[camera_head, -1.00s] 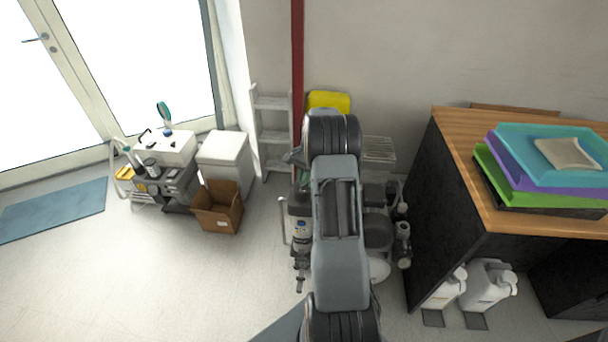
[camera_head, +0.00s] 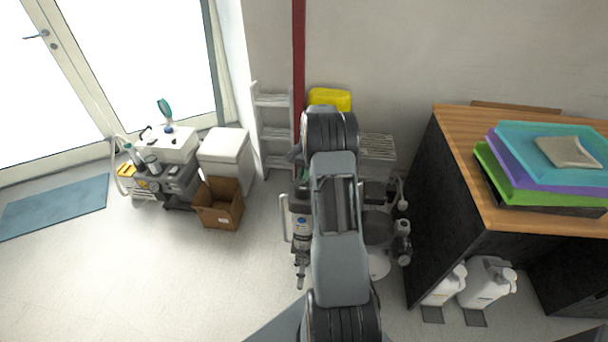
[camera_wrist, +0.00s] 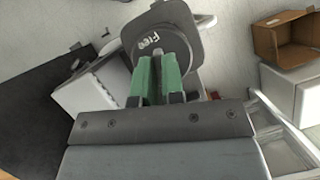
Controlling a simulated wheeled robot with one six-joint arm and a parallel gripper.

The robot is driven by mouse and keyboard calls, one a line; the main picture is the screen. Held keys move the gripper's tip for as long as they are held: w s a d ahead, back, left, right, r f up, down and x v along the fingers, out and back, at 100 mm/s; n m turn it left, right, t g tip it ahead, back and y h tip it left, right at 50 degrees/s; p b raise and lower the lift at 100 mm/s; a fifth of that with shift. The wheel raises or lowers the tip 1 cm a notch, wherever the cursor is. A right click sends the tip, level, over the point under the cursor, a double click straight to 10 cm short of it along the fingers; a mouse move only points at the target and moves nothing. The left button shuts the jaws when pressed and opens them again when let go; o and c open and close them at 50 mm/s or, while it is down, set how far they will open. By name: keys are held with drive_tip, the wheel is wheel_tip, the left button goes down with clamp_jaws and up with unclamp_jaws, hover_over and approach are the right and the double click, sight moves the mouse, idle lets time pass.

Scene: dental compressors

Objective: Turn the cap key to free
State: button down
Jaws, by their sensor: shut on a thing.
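In the wrist view a dark grey round cap (camera_wrist: 125,52) with the word "Free" lies on a grey rounded plate (camera_wrist: 196,30). My gripper (camera_wrist: 160,60) reaches over the cap with its two green fingers nearly together. It is shut on the cap key, which is mostly hidden between and under the fingers. The "Free" lettering shows just above the fingertips. In the head view my own arm covers the gripper, the key and most of the compressor equipment (camera_head: 378,228) beneath it.
A desk (camera_head: 470,215) with stacked trays (camera_head: 545,190) stands close on the right, with white canisters (camera_head: 487,285) below. A cardboard box (camera_head: 218,204), a white bin (camera_head: 225,155) and a shelf ladder (camera_head: 272,137) stand left. The floor at the lower left is clear.

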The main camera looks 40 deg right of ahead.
idle(0.4)
drive_tip(key=c, duration=1.2)
unclamp_jaws()
drive_tip(key=v, duration=1.3)
drive_tip(key=shift+w+d+r+p, duration=0.1)
drive_tip(key=shift+r+p, duration=0.2)
drive_tip(key=shift+r, duration=0.05)
